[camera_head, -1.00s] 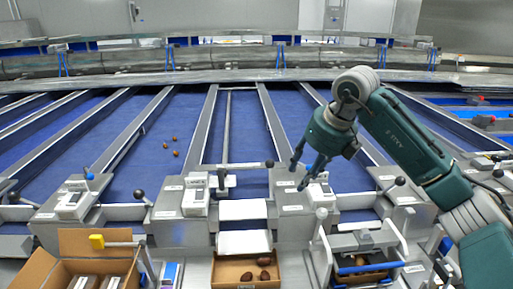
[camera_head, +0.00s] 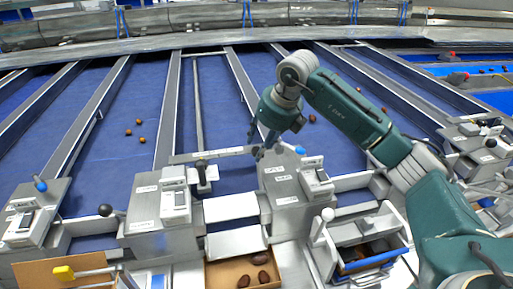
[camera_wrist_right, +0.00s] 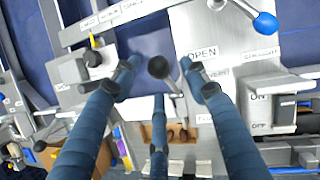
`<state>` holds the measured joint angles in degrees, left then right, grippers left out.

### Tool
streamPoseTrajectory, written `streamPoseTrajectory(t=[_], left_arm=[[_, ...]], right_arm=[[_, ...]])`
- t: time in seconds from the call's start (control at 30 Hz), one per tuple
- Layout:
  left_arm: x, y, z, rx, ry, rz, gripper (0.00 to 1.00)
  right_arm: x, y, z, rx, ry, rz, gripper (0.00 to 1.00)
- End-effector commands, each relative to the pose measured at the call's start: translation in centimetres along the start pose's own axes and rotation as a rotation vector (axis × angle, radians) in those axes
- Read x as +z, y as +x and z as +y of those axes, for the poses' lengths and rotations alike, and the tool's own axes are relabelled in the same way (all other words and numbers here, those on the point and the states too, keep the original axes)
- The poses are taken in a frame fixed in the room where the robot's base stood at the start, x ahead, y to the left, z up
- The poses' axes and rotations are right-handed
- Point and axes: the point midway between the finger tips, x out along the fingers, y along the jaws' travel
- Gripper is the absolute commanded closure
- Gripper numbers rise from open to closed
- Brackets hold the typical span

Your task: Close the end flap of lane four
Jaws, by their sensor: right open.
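My right gripper (camera_head: 262,142) is open and hangs over the end of the middle lane. In the right wrist view, its blue fingers (camera_wrist_right: 160,95) spread around a black ball knob (camera_wrist_right: 159,67) on a grey lever. I cannot tell whether they touch it. An "OPEN" label (camera_wrist_right: 203,52) is beside the knob. In the head view the fingers largely hide this knob, at the right end of a metal crossbar (camera_head: 225,153). White plates (camera_head: 230,207) lie at the lane's end, above a wooden tray (camera_head: 215,275) with dates (camera_head: 262,258). Lane numbers are unreadable. My left gripper is out of view.
A blue-knobbed switch box (camera_head: 316,182) stands right of the gripper, and another switch box (camera_head: 176,205) stands left. A white-framed bin (camera_head: 350,232) is at the right. Several dates (camera_head: 141,121) lie on the blue belt to the left.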

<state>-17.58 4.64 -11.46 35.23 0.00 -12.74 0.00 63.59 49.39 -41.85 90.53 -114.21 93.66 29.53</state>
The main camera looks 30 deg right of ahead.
Motion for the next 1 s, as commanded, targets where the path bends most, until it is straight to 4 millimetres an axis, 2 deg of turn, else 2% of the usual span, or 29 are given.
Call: streamPoseTrajectory(t=[0.1, 0.3, 0.63, 0.8, 0.87, 1.0], left_arm=[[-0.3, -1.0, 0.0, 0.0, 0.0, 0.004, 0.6], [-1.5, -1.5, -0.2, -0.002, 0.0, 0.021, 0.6], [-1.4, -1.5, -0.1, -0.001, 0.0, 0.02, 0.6], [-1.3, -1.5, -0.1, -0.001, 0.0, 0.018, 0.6], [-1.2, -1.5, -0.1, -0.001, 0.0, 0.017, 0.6], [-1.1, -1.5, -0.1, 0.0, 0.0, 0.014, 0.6]], right_arm=[[0.0, 1.8, 0.1, 0.0, 0.001, 0.004, 0.56], [0.0, 3.8, 0.1, 0.001, -0.001, 0.0, 0.56], [0.0, 4.3, 0.0, 0.0, 0.0, 0.0, 0.56], [0.0, 4.2, 0.0, -0.001, 0.0, -0.001, 0.9], [0.0, 4.2, -0.1, -0.001, 0.0, -0.002, 1.0], [0.1, 4.1, -0.1, -0.002, 0.0, -0.004, 1.0]])
